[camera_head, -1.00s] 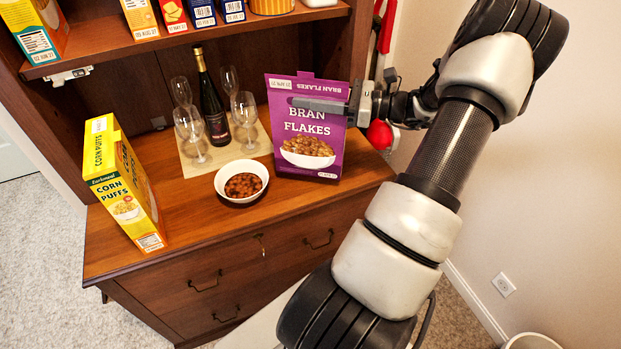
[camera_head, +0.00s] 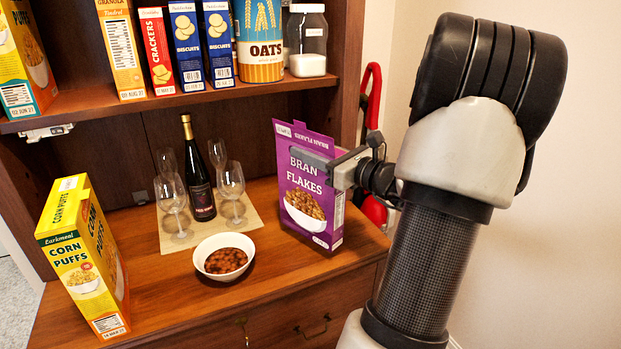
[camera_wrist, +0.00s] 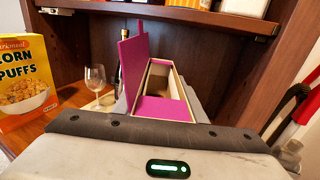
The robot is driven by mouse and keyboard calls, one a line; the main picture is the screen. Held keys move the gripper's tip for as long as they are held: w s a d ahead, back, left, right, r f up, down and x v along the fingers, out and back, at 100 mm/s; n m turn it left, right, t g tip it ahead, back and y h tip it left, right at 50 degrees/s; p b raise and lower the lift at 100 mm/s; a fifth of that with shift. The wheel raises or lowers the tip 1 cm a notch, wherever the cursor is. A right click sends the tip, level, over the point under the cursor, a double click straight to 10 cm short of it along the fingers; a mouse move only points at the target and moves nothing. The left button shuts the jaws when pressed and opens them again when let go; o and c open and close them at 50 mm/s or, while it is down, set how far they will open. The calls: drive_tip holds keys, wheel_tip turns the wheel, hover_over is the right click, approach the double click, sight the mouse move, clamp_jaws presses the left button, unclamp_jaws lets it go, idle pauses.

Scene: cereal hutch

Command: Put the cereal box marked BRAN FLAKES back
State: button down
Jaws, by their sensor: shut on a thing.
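The purple BRAN FLAKES box (camera_head: 305,185) is upright at the right end of the wooden counter (camera_head: 290,270). I cannot tell whether its base touches the counter. My gripper (camera_head: 320,164) comes from the right and is shut on the box's upper part, one finger across its front. In the wrist view the box (camera_wrist: 165,108) is seen from above, its top open and a purple flap standing up. The upper shelf (camera_head: 200,100) holds a yellow-orange box (camera_head: 25,60) at far left and a Granola box (camera_head: 122,50), with a gap between them.
A bowl of cereal (camera_head: 224,257), several glasses and a dark bottle (camera_head: 201,185) stand left of the box. A Corn Puffs box (camera_head: 85,255) stands at the counter's left. Crackers, two Biscuits boxes, Oats (camera_head: 260,45) and a jar (camera_head: 306,40) fill the shelf's right part.

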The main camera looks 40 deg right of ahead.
drive_tip(key=shift+f+b, duration=0.55)
drive_tip(key=shift+f, duration=1.3)
drive_tip(key=shift+f, duration=0.2)
drive_tip(key=c, duration=1.1)
unclamp_jaws()
drive_tip(key=s, duration=0.4)
drive_tip(key=s+d+p, duration=0.1)
drive_tip(key=s, duration=0.3)
drive_tip(key=s+p, duration=0.1)
drive_tip(key=s, duration=0.3)
drive_tip(key=shift+d+r, duration=0.15)
